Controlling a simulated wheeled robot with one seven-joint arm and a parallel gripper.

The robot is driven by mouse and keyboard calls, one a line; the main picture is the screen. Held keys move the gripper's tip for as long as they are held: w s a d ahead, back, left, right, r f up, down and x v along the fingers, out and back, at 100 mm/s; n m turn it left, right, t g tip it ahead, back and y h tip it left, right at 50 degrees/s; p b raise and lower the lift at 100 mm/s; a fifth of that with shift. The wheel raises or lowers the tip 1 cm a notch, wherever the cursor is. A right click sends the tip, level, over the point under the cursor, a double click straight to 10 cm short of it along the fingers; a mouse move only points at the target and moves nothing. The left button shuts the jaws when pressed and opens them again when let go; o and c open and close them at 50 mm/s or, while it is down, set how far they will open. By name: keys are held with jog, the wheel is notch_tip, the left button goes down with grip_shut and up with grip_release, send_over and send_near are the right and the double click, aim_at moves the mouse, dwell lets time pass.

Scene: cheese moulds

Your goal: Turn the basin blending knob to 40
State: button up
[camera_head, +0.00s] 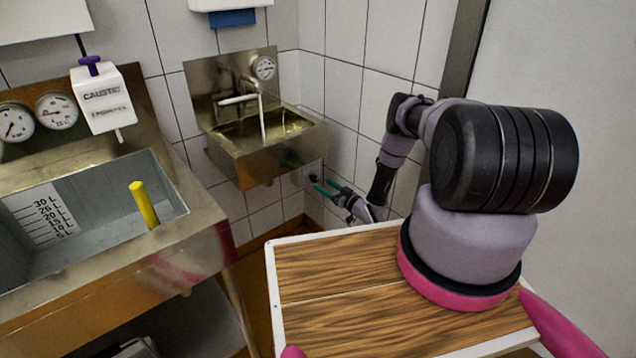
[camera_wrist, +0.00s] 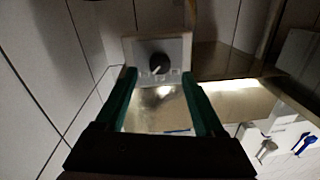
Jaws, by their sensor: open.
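A round black knob (camera_wrist: 157,66) sits on a pale grey plate (camera_wrist: 180,48) in the wrist view, with a light pointer line and small marks below it too blurred to read. My gripper (camera_wrist: 158,80) is open and empty, its two teal fingers to the left and right of the knob. The knob looks farther off than the fingertips, with no visible contact. In the head view my gripper (camera_head: 322,186) is low, right of and below the metal wall basin (camera_head: 235,158). I cannot make out the knob there.
The basin has a tap (camera_head: 262,115) and a round dial (camera_head: 263,67) on its backsplash. A large sink (camera_head: 178,245) with a yellow stick (camera_head: 144,204) and a white caustic dispenser (camera_head: 102,98) stand left. A wooden-slatted surface (camera_head: 325,270) is in front. A tiled wall lies close to my arm.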

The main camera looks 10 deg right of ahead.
aim_at(316, 180)
jog(key=shift+x, duration=2.4)
grip_shut()
jog(key=shift+n, duration=0.4)
jog(key=n, duration=0.3)
jog(key=shift+n+h, duration=0.3)
jog(key=shift+n, duration=2.1)
